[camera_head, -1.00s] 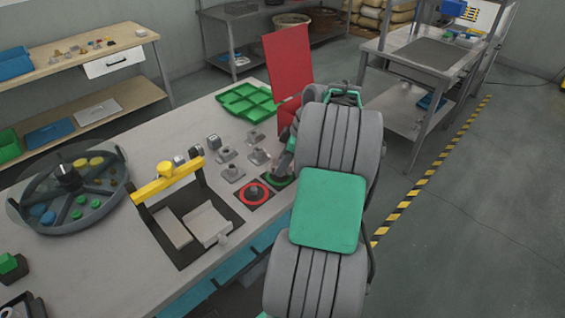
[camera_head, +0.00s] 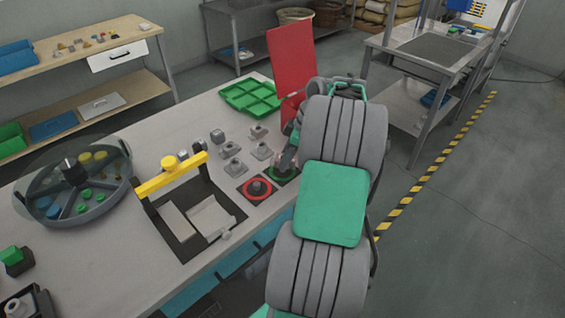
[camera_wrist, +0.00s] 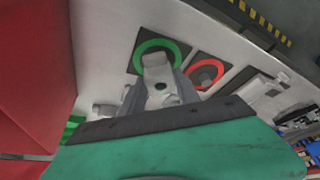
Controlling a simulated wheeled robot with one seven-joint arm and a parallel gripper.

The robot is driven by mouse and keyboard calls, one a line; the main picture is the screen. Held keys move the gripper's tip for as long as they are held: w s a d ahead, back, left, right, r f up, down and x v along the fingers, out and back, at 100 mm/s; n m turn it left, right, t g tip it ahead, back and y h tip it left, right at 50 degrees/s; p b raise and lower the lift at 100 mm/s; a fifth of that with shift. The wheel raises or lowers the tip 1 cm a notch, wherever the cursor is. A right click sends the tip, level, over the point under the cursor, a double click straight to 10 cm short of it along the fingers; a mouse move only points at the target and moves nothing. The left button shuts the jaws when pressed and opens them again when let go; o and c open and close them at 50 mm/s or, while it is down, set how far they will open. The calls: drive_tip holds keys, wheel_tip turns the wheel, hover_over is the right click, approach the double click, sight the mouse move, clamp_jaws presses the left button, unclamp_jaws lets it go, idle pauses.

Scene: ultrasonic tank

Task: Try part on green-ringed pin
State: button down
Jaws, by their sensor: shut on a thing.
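The green-ringed pin stands on a dark square plate; its green ring (camera_wrist: 179,47) shows in the wrist view, and part of it (camera_head: 290,178) in the head view, mostly behind my arm. My gripper (camera_wrist: 160,90) is shut on a grey part (camera_wrist: 156,68) with a hole in it. The part appears over the green ring in the wrist view. I cannot tell whether it is on the pin or just above it. The red-ringed pin (camera_head: 258,187) stands just left of the green one, and it also shows in the wrist view (camera_wrist: 206,73).
Several grey parts (camera_head: 233,168) stand left of the pins. A red panel (camera_head: 290,65) rises close behind my gripper. A green tray (camera_head: 250,97), a yellow-barred fixture (camera_head: 170,175) and a round divided tank (camera_head: 75,190) share the bench.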

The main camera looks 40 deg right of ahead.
drive_tip(key=shift+f, duration=0.1)
drive_tip(key=shift+f+b, duration=0.45)
drive_tip(key=shift+b, duration=0.1)
idle(1.4)
drive_tip(key=shift+r+p, duration=0.9)
drive_tip(key=shift+r, duration=0.35)
drive_tip(key=shift+r, duration=0.1)
wheel_tip(320, 180, up, 4)
drive_tip(key=p, duration=0.3)
